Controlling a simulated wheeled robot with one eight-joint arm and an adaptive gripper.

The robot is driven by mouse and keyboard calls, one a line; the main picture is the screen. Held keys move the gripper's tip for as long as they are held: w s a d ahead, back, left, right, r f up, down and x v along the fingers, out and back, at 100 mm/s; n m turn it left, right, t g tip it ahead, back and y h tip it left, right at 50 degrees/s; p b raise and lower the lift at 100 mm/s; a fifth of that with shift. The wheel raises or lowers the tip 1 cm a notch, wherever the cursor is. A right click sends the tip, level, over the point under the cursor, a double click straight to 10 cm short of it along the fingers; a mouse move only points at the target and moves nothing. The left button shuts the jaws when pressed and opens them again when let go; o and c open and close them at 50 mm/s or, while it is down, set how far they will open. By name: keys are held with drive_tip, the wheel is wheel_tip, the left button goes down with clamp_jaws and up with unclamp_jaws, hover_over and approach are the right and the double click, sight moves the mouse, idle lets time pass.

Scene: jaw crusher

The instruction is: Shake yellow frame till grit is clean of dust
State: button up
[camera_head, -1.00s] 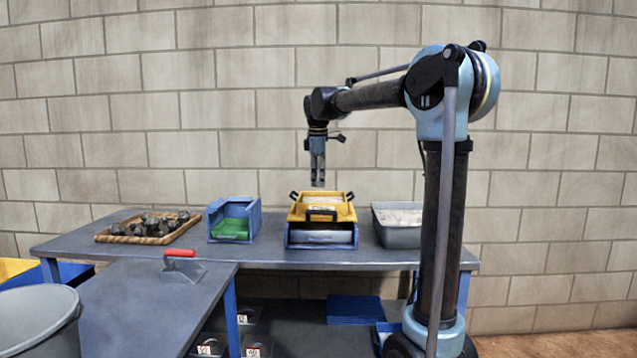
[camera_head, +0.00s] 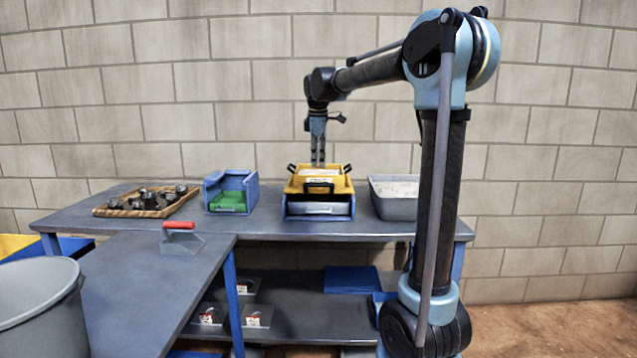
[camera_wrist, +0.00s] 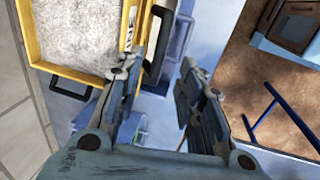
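The yellow frame (camera_head: 297,187) sits on a blue stand (camera_head: 289,210) on the table, with black handles on its sides. Pale grit (camera_wrist: 75,35) fills it in the wrist view, where its yellow rim (camera_wrist: 65,72) shows at upper left. My gripper (camera_head: 318,165) points down, low over the frame in the head view. In the wrist view my gripper (camera_wrist: 160,76) has its fingers apart, with a black handle (camera_wrist: 160,40) of the frame in line with the gap. I cannot tell whether the fingers touch the handle. A grey tray (camera_head: 322,209) is under the frame.
A grey tub of pale material (camera_head: 395,207) stands right of the frame. A blue bin with a green bottom (camera_head: 232,197) stands left. A wooden tray of dark rocks (camera_head: 115,211) is at far left. A grey bucket (camera_head: 40,310) stands lower left.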

drive_tip(key=f, duration=0.3)
drive_tip(key=w+f, duration=0.1)
drive_tip(key=f, duration=0.4)
drive_tip(key=shift+w+f, duration=0.3)
drive_tip(key=shift+w, duration=0.05)
clamp_jaws()
